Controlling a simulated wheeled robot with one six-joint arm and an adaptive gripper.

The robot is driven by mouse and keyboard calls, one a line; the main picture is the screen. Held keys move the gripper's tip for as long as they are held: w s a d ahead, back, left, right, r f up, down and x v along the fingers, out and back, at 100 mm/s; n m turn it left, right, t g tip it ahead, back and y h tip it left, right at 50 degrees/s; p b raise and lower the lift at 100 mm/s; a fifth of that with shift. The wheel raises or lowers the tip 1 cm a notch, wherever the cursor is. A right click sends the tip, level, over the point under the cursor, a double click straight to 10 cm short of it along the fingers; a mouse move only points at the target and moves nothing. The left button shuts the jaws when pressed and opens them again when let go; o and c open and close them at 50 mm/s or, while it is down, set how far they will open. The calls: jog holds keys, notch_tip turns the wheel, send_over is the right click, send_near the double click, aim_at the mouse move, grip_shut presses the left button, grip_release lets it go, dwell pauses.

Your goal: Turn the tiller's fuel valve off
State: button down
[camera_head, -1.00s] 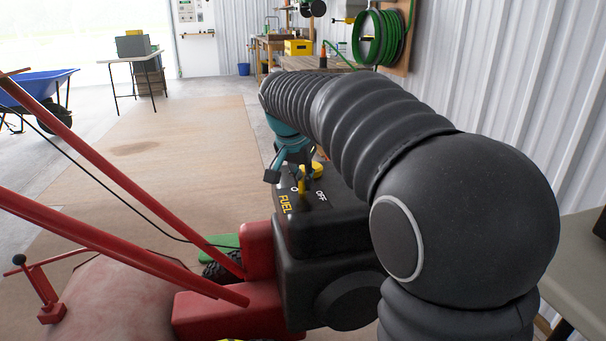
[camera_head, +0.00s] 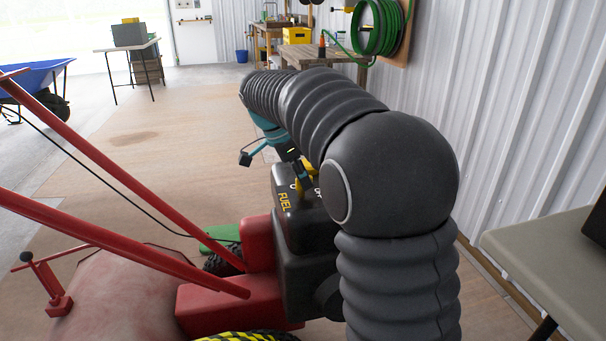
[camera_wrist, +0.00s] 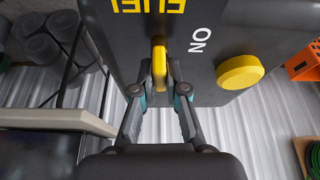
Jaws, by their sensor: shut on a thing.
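The red tiller (camera_head: 215,303) stands at the lower left, with a black engine box (camera_head: 290,215) lettered FUEL, with ON and OFF marks partly hidden. The yellow fuel valve lever (camera_wrist: 160,64) shows in the wrist view between my fingertips, below the FUEL lettering and left of the ON mark. My gripper (camera_wrist: 160,80) is shut on the lever, one finger on each side. In the head view my gripper (camera_head: 299,173) reaches the engine box from behind, and my arm hides part of the box. I cannot tell exactly which mark the lever points to.
A round yellow knob (camera_wrist: 240,72) sits right of the lever. The tiller's red handlebars (camera_head: 110,165) cross the left side. A grey table (camera_head: 560,250) stands at the right near the corrugated wall (camera_head: 500,110). Open floor (camera_head: 150,130) lies beyond the tiller.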

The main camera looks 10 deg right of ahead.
jog(key=shift+m, duration=0.5)
jog(key=c, duration=1.2)
grip_release()
jog(key=v, duration=1.2)
jog(key=shift+w, duration=0.2)
